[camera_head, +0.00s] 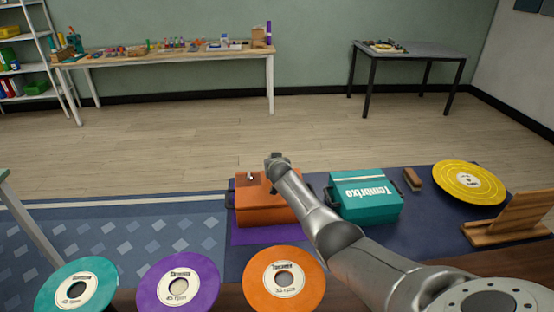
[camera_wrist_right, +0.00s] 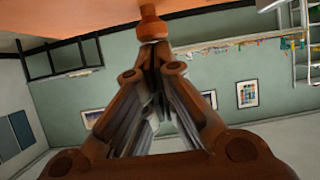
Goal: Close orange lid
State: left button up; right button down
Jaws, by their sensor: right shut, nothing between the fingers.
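The orange box (camera_head: 267,212) stands on the mat in the middle of the head view, with dark handles at its sides. Its top (camera_head: 258,184) looks roughly flat, but my right arm covers part of it, so I cannot tell how far the lid is down. My right arm reaches from the lower right across the box, and its fingers are not clear there. In the right wrist view my right gripper (camera_wrist_right: 153,45) is shut and empty, its tips against or before an orange rounded shape (camera_wrist_right: 152,22). An orange surface (camera_wrist_right: 75,15) fills the upper left. My left gripper is out of view.
A teal box (camera_head: 366,199) stands just right of the arm. Purple (camera_head: 205,270), orange (camera_head: 260,275), teal (camera_head: 100,270) and yellow (camera_head: 452,175) discs surround the work area. A wooden stand (camera_head: 520,215) is at the right. The floor beyond is clear.

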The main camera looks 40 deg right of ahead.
notch_tip(320, 180, up, 4)
jog(key=p, duration=0.3)
jog(key=shift+d+f, duration=0.1)
jog(key=s+a+r+p, duration=0.2)
jog(key=s+a+r, duration=0.1)
jog(key=s+r, duration=0.3)
jog(key=shift+s+a+r, duration=0.15)
jog(key=shift+a+r, duration=0.1)
jog(key=shift+r, duration=0.4)
jog(key=shift+f, duration=0.1)
